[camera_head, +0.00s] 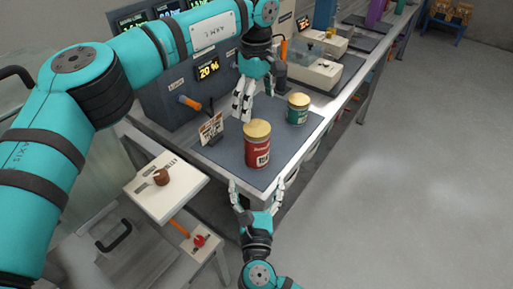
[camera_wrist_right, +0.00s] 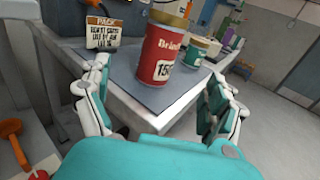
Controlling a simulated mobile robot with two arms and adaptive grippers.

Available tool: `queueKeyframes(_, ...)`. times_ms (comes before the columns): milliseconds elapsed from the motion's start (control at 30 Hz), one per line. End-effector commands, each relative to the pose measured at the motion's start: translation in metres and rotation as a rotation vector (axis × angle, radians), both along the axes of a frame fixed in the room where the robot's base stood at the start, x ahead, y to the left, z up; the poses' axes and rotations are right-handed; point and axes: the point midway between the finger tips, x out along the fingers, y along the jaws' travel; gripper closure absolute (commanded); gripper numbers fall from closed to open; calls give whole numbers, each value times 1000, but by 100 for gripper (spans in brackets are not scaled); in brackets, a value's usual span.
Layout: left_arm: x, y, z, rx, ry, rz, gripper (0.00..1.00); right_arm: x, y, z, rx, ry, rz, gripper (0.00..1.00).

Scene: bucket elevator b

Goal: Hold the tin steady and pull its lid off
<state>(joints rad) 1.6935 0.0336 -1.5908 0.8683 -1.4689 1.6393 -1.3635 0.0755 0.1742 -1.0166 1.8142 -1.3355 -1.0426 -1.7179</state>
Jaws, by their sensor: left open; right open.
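A red tin (camera_head: 257,151) with a gold lid (camera_head: 257,129) stands upright near the front of the dark mat (camera_head: 222,152) on the bench. In the right wrist view the tin stands beyond the open fingers (camera_wrist_right: 160,115).
A smaller green tin (camera_head: 298,112) with a gold lid stands behind right of the red tin. A label card on a stand (camera_head: 211,130) is at the left of the mat. A control panel (camera_head: 185,95) stands behind. A white board with a brown knob (camera_head: 166,187) is at front left.

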Motion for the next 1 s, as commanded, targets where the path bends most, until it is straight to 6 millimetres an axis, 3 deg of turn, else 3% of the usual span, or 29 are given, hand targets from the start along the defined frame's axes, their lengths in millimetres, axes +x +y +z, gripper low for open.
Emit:
queueKeyframes(400,0,0,-1,-2,0,1,10,86,-1,2,0,-3,-3,8)
queueKeyframes(600,0,0,-1,-2,0,1,10,119,0,2,1,-1,-2,8)
queueKeyframes(800,0,0,-1,-2,0,1,10,136,-1,1,1,0,-1,8)
queueKeyframes(1000,0,0,-1,-2,0,1,10,139,-1,1,2,1,-2,8)
